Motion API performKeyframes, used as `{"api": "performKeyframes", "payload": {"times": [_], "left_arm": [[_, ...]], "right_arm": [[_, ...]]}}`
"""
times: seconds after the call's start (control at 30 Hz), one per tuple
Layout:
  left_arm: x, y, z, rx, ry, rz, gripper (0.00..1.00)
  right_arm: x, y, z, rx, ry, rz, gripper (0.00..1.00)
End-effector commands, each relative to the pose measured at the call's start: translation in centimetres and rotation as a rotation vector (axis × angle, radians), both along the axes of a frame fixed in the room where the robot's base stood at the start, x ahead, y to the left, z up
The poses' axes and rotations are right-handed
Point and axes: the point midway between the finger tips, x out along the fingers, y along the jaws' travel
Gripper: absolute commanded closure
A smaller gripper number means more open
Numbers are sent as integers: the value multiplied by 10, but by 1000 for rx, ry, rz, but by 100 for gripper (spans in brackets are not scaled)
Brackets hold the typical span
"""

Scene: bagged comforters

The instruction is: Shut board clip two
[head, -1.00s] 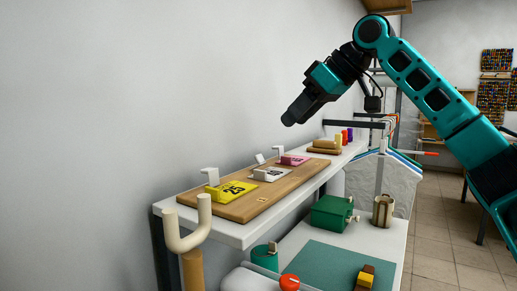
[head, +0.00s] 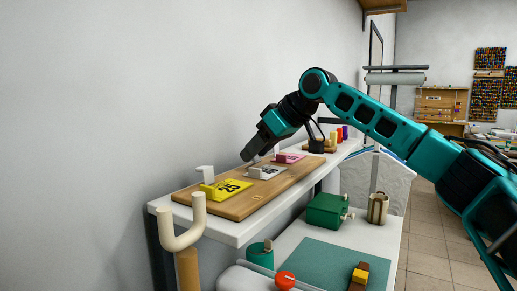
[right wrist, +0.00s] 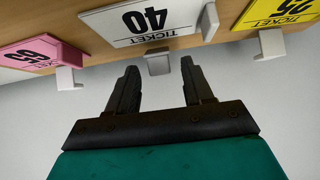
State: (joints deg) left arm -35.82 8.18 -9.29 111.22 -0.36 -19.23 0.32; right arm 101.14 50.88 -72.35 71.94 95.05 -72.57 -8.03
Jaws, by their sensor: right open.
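The wooden board (head: 232,208) lies on the white shelf with three numbered ticket cards. The yellow card (head: 230,187) is nearest, the white card (head: 268,172) is in the middle and the pink card (head: 290,157) is farther back. A white upright lever (head: 206,172) stands by the yellow card. My right gripper (head: 248,155) is above the board at the middle clip and hides part of it in the head view. In the right wrist view it is open and empty (right wrist: 160,68); a pale clip tab (right wrist: 157,62) at the white card's edge lies between its fingertips.
A cream forked post (head: 185,235) stands in front of the shelf's near end. A green box (head: 327,210), a brown cup (head: 377,208) and a red knob (head: 285,281) are on the lower level. Small coloured pegs (head: 336,136) stand at the shelf's far end.

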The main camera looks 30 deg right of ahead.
Motion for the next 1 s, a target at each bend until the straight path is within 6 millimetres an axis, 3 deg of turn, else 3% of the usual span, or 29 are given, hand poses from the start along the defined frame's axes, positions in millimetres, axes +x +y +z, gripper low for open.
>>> {"api": "performKeyframes", "payload": {"times": [0.07, 0.6, 1.0], "left_arm": [[0, 0, 0, 0, 0, 0, 100], [0, 0, 0, 0, 0, 0, 100], [0, 0, -13, -1, 0, -1, 100]], "right_arm": [[0, 0, 0, 0, 0, 0, 50], [0, 0, 0, 0, 0, 0, 100], [-4, -3, -7, 39, -64, -1, 100]]}}
